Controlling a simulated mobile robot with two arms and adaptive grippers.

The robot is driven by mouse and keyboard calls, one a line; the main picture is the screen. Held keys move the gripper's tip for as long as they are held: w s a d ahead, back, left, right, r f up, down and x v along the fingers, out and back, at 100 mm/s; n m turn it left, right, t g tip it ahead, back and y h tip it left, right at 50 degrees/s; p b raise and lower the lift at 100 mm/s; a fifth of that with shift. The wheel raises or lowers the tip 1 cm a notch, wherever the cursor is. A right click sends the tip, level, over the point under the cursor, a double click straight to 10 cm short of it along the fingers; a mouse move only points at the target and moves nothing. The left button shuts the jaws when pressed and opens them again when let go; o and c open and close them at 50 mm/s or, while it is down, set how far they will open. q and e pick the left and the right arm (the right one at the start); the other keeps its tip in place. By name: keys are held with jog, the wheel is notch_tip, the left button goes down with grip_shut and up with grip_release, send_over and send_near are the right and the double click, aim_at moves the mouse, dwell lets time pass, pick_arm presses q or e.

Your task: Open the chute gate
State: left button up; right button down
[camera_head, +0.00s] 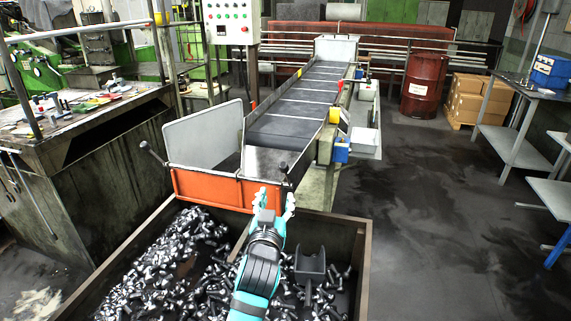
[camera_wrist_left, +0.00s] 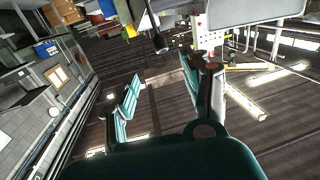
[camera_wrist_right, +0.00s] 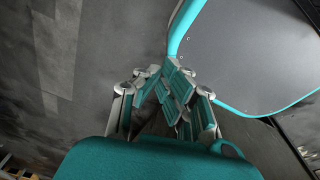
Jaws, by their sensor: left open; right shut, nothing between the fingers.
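The chute gate (camera_head: 215,190) is an orange panel across the low end of the chute (camera_head: 300,100), in the head view. It looks shut. A black-knobbed lever (camera_head: 152,150) stands at its left end and another (camera_head: 283,168) at its right end. My left gripper (camera_head: 275,197) is open and empty, just in front of the gate's right end, below the right knob. In the left wrist view a black knob (camera_wrist_left: 160,43) shows beyond the open fingers (camera_wrist_left: 170,78). My right gripper (camera_wrist_right: 172,75) is shut and empty in the right wrist view, and is outside the head view.
A large bin (camera_head: 366,262) with many loose bolts lies below the gate, under my left arm. A workbench (camera_head: 110,130) stands at the left. A grey table (camera_head: 515,150) stands at the right. The floor (camera_head: 440,220) right of the bin is clear.

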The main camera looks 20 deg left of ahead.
aim_at(283, 169)
pick_arm(q)
jog(key=w, duration=0.4)
jog(key=w+a+p, duration=0.1)
jog(key=w, duration=0.4)
jog(key=w+a, duration=0.1)
jog(key=w, duration=0.4)
jog(key=shift+a+r+p, duration=0.15)
jog(key=shift+a+p, duration=0.1)
jog(key=shift+p, duration=0.05)
jog(key=shift+w, duration=0.6)
jog(key=c, duration=0.9)
grip_shut()
pick_arm(e)
jog(key=shift+g, duration=0.3)
jog(key=s, duration=0.1)
jog(key=s+r, duration=0.1)
jog(key=s, duration=0.1)
jog(key=shift+s+d+r, duration=0.15)
jog(key=shift+s+r, duration=0.1)
jog(key=shift+s, duration=0.1)
